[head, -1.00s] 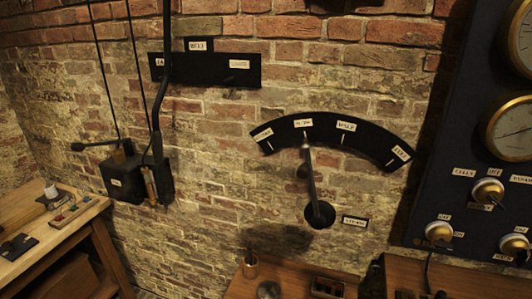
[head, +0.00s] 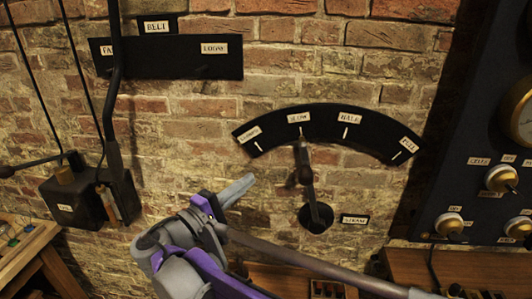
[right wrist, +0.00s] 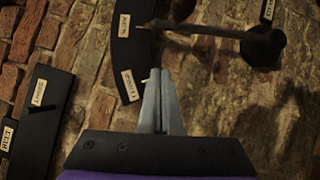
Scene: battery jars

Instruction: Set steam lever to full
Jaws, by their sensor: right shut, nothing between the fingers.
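The steam lever (head: 310,185) is a dark bar on a round black pivot on the brick wall, beside a STEAM label (head: 354,220). It points almost straight up, at the SLOW mark of the black curved scale (head: 323,120). The FULL label (head: 409,143) is at the scale's right end. My right gripper (head: 247,181) is shut and empty, left of the lever and apart from it in the picture. In the right wrist view the shut fingers (right wrist: 159,75) point near the scale's end, with the lever (right wrist: 220,34) above them. My left gripper is not in view.
A BELT plate (head: 170,58) and a black box with a tall rod (head: 120,190) are on the wall to the left. A dark gauge panel (head: 470,120) stands at the right. A wooden bench (head: 450,268) runs below. Bare wall surrounds the lever.

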